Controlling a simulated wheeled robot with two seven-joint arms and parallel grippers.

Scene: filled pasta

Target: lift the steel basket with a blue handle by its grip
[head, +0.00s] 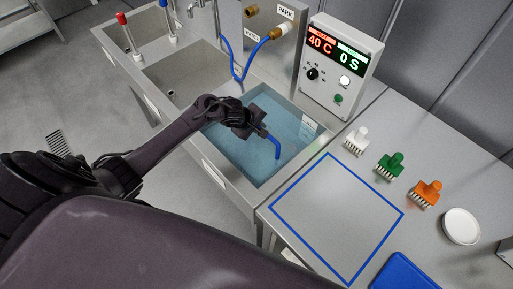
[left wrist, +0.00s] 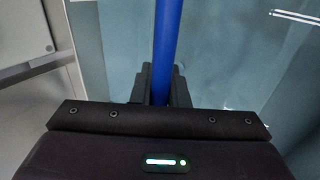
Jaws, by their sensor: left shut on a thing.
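The basket's blue handle (head: 276,150) shows just beyond my left gripper (head: 262,130) in the head view, above the water-filled sink basin (head: 300,125). In the left wrist view the blue handle (left wrist: 167,40) runs straight away from between the two dark fingers of my left gripper (left wrist: 164,88). The fingers are shut on it. The steel body of the basket cannot be made out in either view. My right gripper is not in view.
A control box (head: 340,60) reading 40 C and 0 S stands behind the basin. On the right counter are a blue-outlined square (head: 335,215), white, green (head: 389,166) and orange brush-like tools, a white dish (head: 461,226) and a blue board (head: 403,273). The outlined square is clear.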

